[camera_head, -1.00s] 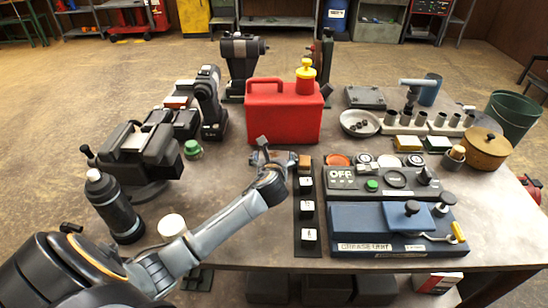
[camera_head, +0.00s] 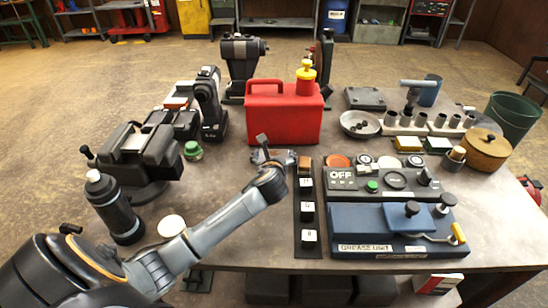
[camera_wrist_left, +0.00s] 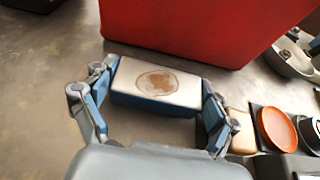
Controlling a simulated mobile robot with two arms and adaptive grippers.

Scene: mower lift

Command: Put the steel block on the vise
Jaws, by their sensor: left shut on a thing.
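The steel block (camera_wrist_left: 157,82) is a flat block with a pale top, a brownish round mark and a bluish near side. My left gripper (camera_wrist_left: 152,100) is shut on it, with a finger at each end. In the head view my left gripper (camera_head: 268,158) is low over the bench in front of the red can, and the block is mostly hidden there. The dark vise (camera_head: 140,158) stands at the left of the bench, well left of the gripper. My right gripper is not in view.
A red can (camera_head: 284,112) stands just behind the gripper. A dark bottle (camera_head: 115,208) stands in front of the vise. A green-capped jar (camera_head: 193,150) is beside the vise. A black strip with small blocks (camera_head: 307,225) and a control box (camera_head: 343,182) lie to the right.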

